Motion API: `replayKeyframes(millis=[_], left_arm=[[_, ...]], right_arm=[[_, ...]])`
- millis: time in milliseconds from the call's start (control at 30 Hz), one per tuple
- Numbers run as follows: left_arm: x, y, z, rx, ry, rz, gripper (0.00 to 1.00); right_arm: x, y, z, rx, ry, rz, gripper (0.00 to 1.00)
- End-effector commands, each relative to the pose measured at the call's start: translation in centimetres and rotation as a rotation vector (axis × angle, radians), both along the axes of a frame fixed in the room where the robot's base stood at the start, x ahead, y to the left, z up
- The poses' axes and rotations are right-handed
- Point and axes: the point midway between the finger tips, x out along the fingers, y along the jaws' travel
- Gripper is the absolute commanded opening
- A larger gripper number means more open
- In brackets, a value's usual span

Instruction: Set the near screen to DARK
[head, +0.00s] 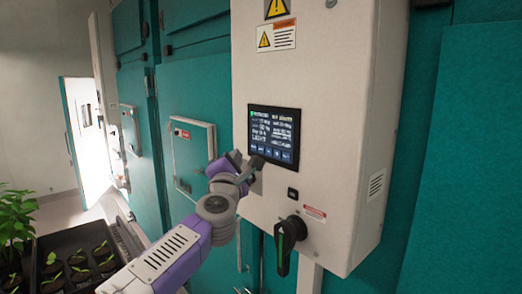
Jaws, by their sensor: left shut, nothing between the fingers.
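The near screen (274,134) is a dark panel with small light text and a row of blue buttons along its bottom edge. It is set in a pale grey control box (330,130) on the teal chamber wall. One line of its text seems to read LIGHT, but the print is too small to be sure. My left gripper (256,163) is shut and empty. Its fingertips are at the lower left corner of the screen, close to the leftmost buttons. I cannot tell whether they touch it. My right gripper is not in view.
Below the screen are a small black switch (292,193) and a black rotary handle with a green stripe (286,240). A black tray (38,249) of seedlings and a leafy plant (14,228) stand at lower left. A doorway (84,135) is far left.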

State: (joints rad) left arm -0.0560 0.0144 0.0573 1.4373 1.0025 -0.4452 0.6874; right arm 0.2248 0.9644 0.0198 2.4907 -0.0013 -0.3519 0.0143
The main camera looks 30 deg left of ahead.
Motion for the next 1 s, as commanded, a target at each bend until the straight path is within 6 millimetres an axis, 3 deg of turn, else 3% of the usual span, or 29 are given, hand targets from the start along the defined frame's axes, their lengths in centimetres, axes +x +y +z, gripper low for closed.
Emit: replayKeyframes(millis=[1000], left_arm=[[-0.61, 0.37, 0.28, 0.001, 0.0, 0.003, 0.0]], right_arm=[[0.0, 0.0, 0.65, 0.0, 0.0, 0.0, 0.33]])
